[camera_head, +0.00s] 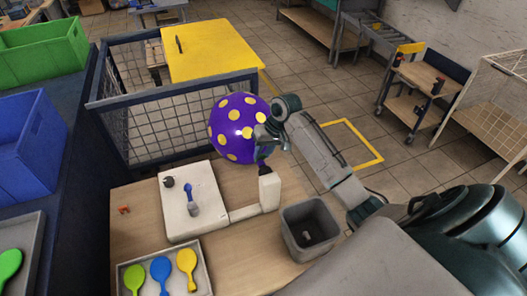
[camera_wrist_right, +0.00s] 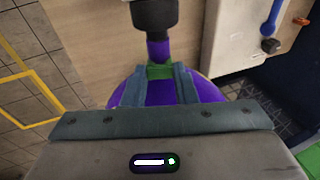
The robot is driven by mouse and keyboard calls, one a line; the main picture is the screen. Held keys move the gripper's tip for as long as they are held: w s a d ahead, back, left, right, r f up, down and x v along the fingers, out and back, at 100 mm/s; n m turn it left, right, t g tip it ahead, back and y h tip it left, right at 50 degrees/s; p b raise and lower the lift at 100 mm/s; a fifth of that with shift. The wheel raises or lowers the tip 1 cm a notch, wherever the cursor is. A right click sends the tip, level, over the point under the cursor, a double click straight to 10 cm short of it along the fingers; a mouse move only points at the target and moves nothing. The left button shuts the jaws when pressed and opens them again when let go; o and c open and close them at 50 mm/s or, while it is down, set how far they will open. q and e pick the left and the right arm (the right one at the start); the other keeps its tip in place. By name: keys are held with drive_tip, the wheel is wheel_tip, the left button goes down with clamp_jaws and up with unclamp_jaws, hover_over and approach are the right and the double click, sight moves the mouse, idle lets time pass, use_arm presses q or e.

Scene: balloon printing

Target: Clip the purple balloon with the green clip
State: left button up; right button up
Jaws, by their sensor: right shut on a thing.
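The purple balloon (camera_head: 230,125) is inflated and has yellow dots. It stands beyond the far edge of the wooden table, at the white pump's nozzle. In the right wrist view its purple neck (camera_wrist_right: 158,48) runs up to a black nozzle (camera_wrist_right: 154,14). The green clip (camera_wrist_right: 160,71) shows at the neck, between my right fingertips; I cannot tell whether it fully encircles the neck. My right gripper (camera_head: 264,142) is shut on the green clip, and its fingers (camera_wrist_right: 158,76) lie over the balloon's body (camera_wrist_right: 160,93). My left gripper is not in view.
The white pump base (camera_head: 208,220) has a blue lever (camera_head: 193,207). A tray (camera_head: 205,288) holds green, blue and yellow flat balloons. An orange clip (camera_head: 124,209) lies at the table's left. A grey bin (camera_head: 295,242) stands at right. Blue (camera_head: 30,140) and green (camera_head: 40,50) crates are far left.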

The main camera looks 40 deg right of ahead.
drive_tip(key=shift+w+a+f, duration=0.1)
drive_tip(key=shift+f, duration=0.25)
idle(0.3)
drive_tip(key=o, duration=0.9)
drive_tip(key=v, duration=0.9)
idle(0.4)
